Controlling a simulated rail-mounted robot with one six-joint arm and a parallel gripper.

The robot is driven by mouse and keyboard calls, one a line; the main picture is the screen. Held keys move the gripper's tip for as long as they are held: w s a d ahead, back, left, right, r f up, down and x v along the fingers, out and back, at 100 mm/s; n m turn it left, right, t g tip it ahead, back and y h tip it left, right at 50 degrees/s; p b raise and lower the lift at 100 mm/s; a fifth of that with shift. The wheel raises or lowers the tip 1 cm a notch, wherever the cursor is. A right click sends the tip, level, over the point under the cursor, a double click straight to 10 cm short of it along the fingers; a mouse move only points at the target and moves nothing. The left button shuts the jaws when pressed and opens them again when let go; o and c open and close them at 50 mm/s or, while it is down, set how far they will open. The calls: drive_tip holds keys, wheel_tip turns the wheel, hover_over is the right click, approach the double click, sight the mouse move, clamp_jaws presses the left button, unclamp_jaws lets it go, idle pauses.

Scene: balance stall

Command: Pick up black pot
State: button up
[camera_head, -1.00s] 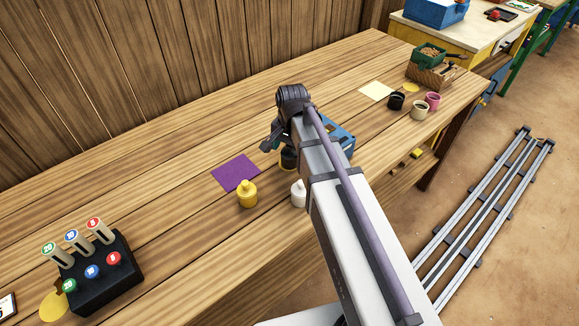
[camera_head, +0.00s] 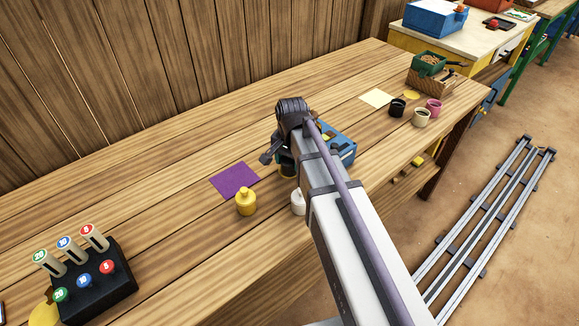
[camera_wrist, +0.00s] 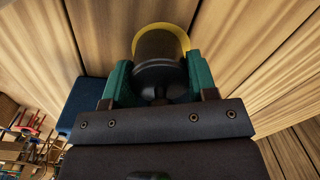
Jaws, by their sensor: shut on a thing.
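The black pot (camera_wrist: 160,72) sits between the two green fingers of my gripper (camera_wrist: 160,80) in the wrist view, with its rounded, knobbed end toward the camera. My gripper is shut on it. A yellow disc (camera_wrist: 161,27) shows around the pot's far end. In the head view my gripper (camera_head: 286,170) is low over the table, right of the purple mat, and my arm hides most of the pot. I cannot tell whether the pot is touching the disc or just clear of it.
A yellow pot (camera_head: 246,202) and a white pot (camera_head: 298,203) stand close by, near the purple mat (camera_head: 235,181). A blue object (camera_head: 340,143) is just beyond my arm. Black (camera_head: 397,107), cream (camera_head: 421,118) and pink (camera_head: 434,107) cups stand at right. A black token rack (camera_head: 90,284) is at lower left.

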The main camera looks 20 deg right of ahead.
wheel_tip(320, 180, up, 10)
drive_tip(key=p, duration=1)
drive_tip(key=shift+r, duration=0.15)
